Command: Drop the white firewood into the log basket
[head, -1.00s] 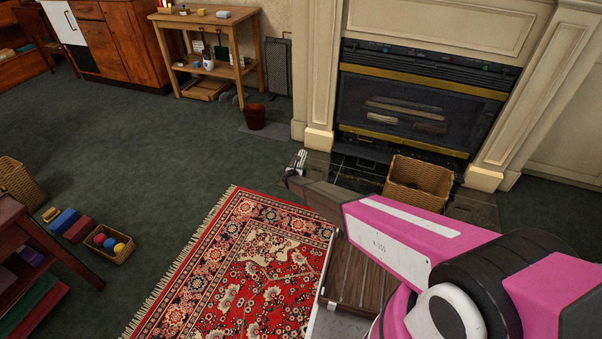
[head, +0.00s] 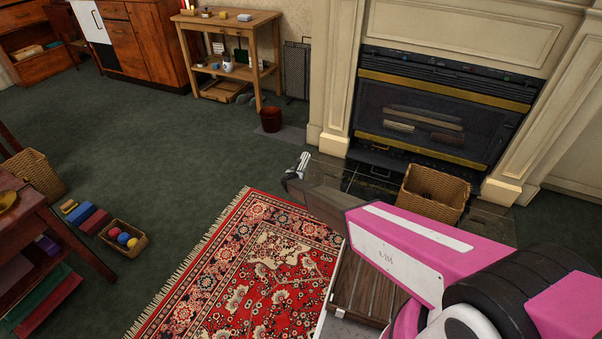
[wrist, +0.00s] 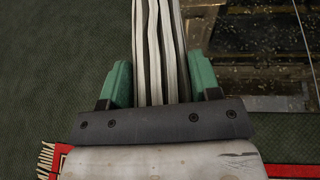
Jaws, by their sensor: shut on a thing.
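My gripper (wrist: 160,84) has its green fingers on both sides of the white firewood (wrist: 160,45), a pale ridged piece pointing away from the wrist. In the head view my gripper (head: 293,174) is small and partly hidden by my own arm, with the white end of the firewood (head: 303,161) showing at its tip. The wicker log basket (head: 428,202) stands on the dark hearth before the fireplace, to the right of my gripper in the picture. Its inside looks dark, and my pink arm passes in front of its lower edge.
A fireplace (head: 430,110) stands behind the basket. A red patterned rug (head: 250,265) lies below my gripper in the picture. A dark red bucket (head: 271,119) and a wooden shelf table (head: 235,22) are farther back.

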